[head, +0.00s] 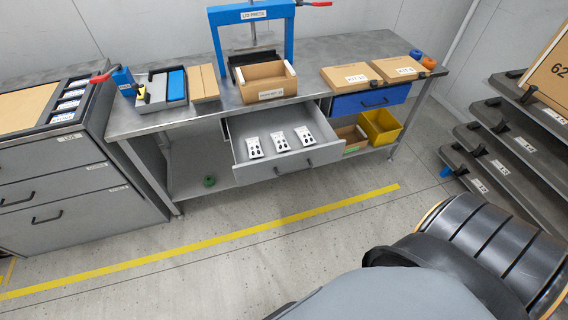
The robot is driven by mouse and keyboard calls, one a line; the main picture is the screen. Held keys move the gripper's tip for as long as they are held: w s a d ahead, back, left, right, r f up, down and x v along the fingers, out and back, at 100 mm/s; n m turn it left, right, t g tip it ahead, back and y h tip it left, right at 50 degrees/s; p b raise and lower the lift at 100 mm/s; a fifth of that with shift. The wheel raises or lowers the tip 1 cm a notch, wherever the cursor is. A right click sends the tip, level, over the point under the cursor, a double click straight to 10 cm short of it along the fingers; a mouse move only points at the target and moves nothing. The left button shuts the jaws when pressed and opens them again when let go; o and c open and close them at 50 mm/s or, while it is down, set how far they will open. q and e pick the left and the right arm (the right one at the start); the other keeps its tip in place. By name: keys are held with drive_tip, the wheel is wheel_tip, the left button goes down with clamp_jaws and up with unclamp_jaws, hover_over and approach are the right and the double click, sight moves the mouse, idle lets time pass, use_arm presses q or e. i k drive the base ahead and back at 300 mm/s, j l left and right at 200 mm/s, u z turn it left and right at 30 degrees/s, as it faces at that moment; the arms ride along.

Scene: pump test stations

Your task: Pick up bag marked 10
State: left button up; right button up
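Three small white bags with dark marks lie in a row in an open grey drawer (240,150) under the workbench. They are the left bag (254,148), the middle bag (280,141) and the right bag (304,136). They lie apart from each other, flat on the drawer floor. Their print is too small to read, so I cannot tell which one is marked 10. Neither of my grippers is in view.
The steel workbench (330,50) carries a blue press frame (213,40), an open cardboard box (264,82) and two flat cartons (350,78). A blue drawer (370,100) and yellow bin (381,127) are right of the open drawer. Floor before it is clear, with a yellow line (230,237).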

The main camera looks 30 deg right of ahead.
sight(305, 136)
drive_tip(key=i+l+z, duration=0.2)
drive_tip(key=i+z, duration=0.3)
drive_tip(key=i+l+z, duration=0.1)
drive_tip(key=i+z, duration=0.2)
drive_tip(key=z, duration=0.15)
